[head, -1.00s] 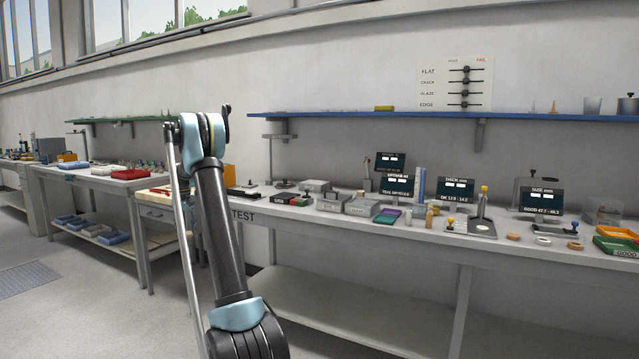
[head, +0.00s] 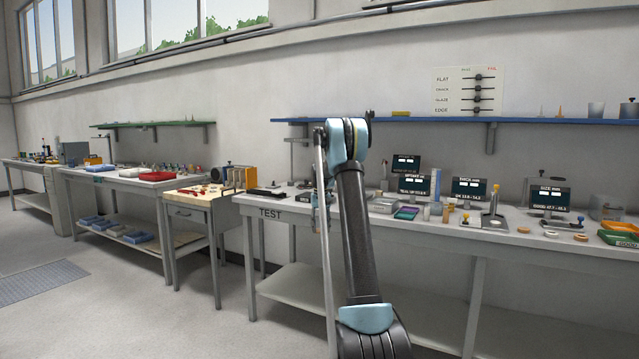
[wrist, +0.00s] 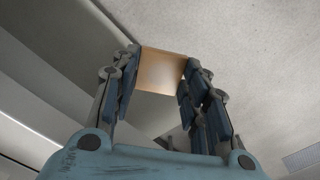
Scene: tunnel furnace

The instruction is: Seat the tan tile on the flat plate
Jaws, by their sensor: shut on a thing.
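The tan tile (wrist: 162,72) is held between the two fingers of my gripper (wrist: 160,85) in the wrist view, near the fingertips, above the grey floor. In the head view my gripper is mostly hidden behind my arm, in front of the test bench (head: 262,201); the tile cannot be made out there. I cannot pick out the flat plate for certain.
A blue shelf (head: 440,121) hangs above. A wooden-topped side table (head: 205,197) stands left. The floor (head: 150,315) at front left is clear.

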